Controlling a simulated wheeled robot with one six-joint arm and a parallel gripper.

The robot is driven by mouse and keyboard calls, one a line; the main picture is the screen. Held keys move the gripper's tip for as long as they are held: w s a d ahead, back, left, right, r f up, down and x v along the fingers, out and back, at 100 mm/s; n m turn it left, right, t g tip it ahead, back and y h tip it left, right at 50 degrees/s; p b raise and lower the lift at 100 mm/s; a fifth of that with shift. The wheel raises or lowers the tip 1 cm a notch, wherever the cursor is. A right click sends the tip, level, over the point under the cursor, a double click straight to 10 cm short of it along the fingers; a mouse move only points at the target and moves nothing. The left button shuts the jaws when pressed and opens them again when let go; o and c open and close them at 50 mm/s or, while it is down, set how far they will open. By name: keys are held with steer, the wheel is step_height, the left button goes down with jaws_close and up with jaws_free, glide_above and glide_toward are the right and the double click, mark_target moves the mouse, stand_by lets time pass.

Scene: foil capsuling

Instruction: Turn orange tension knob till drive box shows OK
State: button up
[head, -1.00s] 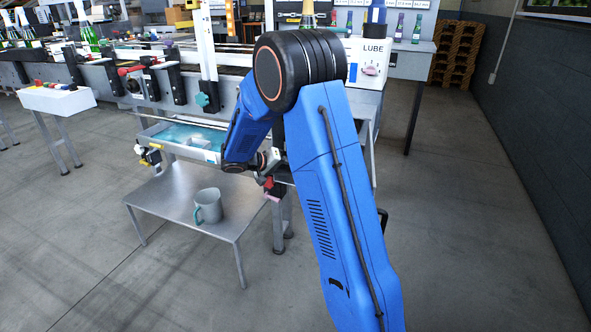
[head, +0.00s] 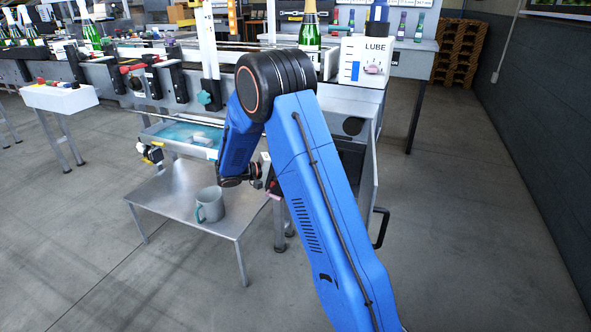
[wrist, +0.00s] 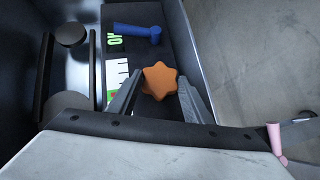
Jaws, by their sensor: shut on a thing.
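The orange star-shaped tension knob (wrist: 159,80) sits on the dark drive box (wrist: 174,48) in the wrist view. My gripper (wrist: 160,78) is shut on the knob, one finger on each side. A small display (wrist: 114,41) beside it shows bright green characters, turned sideways, that look like OK. A white scale (wrist: 117,74) with dark marks lies next to the display, with green at its lower end. In the head view, my arm hides the knob and my fingers.
A blue lever (wrist: 137,30) is near the knob, and a dark bar handle (wrist: 92,70) is to the left. In the head view, a grey mug (head: 209,204) stands on a low metal table (head: 160,196). A LUBE box (head: 365,62) stands on the bench.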

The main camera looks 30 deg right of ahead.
steer(key=o, duration=1.1)
steer(key=shift+c, duration=0.2)
steer(key=shift+a, duration=0.15)
steer(key=v, duration=1.7)
steer(key=shift+a+r, duration=0.1)
